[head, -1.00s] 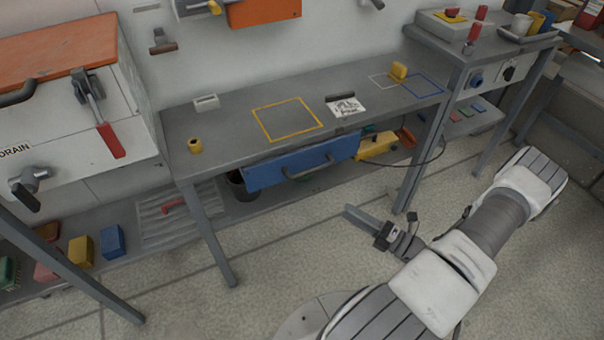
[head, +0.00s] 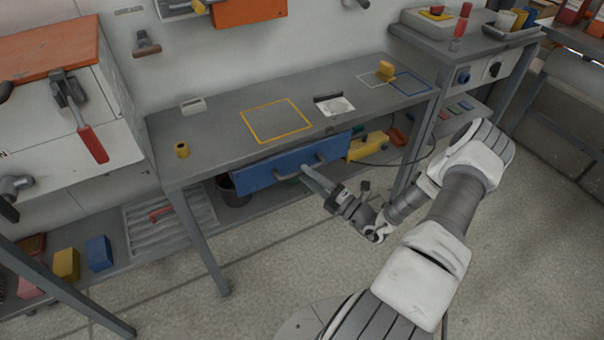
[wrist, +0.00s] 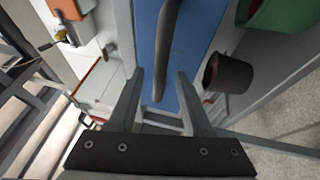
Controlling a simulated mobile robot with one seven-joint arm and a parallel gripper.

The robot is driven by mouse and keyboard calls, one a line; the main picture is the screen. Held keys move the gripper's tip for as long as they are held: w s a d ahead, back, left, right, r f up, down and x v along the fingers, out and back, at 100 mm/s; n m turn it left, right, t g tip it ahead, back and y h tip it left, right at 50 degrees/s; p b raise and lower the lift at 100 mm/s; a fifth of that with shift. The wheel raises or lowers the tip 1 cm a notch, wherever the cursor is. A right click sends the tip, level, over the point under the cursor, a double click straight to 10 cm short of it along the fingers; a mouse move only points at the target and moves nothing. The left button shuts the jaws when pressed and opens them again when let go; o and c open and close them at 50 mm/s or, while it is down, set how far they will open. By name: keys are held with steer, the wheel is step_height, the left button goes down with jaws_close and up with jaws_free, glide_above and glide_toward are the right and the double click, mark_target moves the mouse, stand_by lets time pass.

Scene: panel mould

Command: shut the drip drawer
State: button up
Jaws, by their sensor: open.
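The drip drawer has a blue front (head: 262,172) and sits under the grey bench top, standing out a little from its front edge. Its dark bar handle (head: 301,168) runs across the front. My gripper (head: 308,172) is at the drawer front, by the handle. In the wrist view the blue front (wrist: 200,30) fills the top middle. The handle (wrist: 167,50) there runs lengthwise, its near end between the two fingers of my gripper (wrist: 160,82). The fingers are apart. I cannot tell whether they touch the handle or the front.
A bench leg (head: 197,240) stands at left. The floor in front is clear.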

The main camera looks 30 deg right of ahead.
steer(key=shift+x, duration=1.35)
jaws_close()
stand_by(0.4)
